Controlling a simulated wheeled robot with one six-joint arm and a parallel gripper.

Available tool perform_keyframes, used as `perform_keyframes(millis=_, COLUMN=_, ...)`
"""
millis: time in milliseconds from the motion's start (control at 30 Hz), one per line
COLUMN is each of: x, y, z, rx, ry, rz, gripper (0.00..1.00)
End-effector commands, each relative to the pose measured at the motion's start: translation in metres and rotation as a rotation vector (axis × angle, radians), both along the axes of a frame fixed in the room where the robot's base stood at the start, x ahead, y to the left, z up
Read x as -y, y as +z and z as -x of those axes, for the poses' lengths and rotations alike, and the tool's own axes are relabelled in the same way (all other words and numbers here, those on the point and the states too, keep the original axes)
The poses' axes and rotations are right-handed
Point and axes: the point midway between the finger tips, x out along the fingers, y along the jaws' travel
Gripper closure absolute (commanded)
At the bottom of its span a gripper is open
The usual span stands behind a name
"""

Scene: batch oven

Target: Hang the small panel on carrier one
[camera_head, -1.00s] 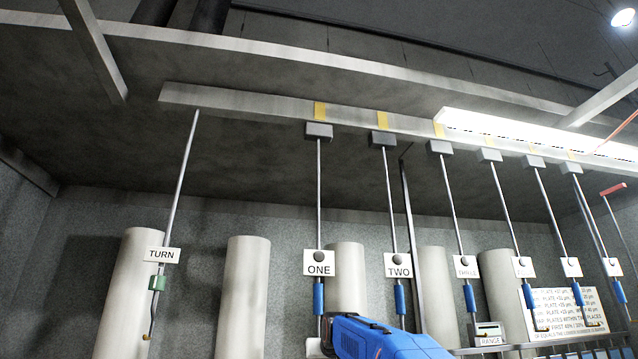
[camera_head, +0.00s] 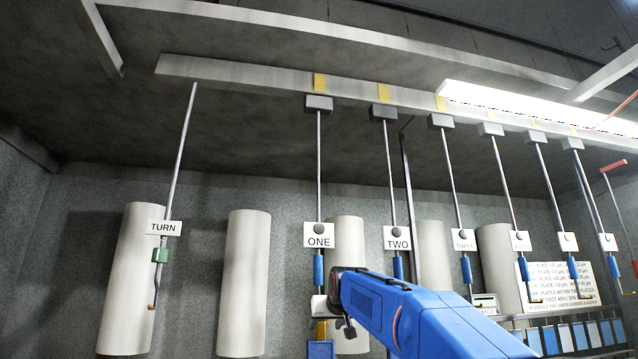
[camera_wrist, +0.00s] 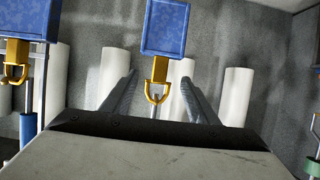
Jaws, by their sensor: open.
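The small blue panel (camera_wrist: 165,28) with its yellow hanger (camera_wrist: 157,70) is in the wrist view, which looks upside down. Its forked end is at a thin grey rod; I cannot tell whether it bears on the hook. In the head view the panel (camera_head: 321,349) hangs below carrier one (camera_head: 318,205), marked ONE, its lower part cut off. My gripper (camera_wrist: 157,84) is open, its fingers apart on either side of the hanger in the picture, with no visible grip. In the head view my gripper (camera_head: 330,312) is just below carrier one's blue sleeve.
A larger-looking blue panel (camera_wrist: 30,18) with a yellow hanger is at the left of the wrist view. Carrier two (camera_head: 391,190) and several more rods hang to the right. The TURN rod (camera_head: 178,170) hangs left. Pale cylinders (camera_head: 244,280) stand along the back wall.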

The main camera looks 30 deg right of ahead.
Motion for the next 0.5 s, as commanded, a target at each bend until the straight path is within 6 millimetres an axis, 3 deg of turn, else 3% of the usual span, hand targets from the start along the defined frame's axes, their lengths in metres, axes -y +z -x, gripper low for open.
perform_keyframes(millis=200, x=-0.011, y=0.018, z=0.040, rx=0.002, ry=0.000, rz=0.001, gripper=0.46)
perform_keyframes(millis=500, x=-0.022, y=0.034, z=0.077, rx=0.000, ry=0.000, rz=0.000, gripper=0.46)
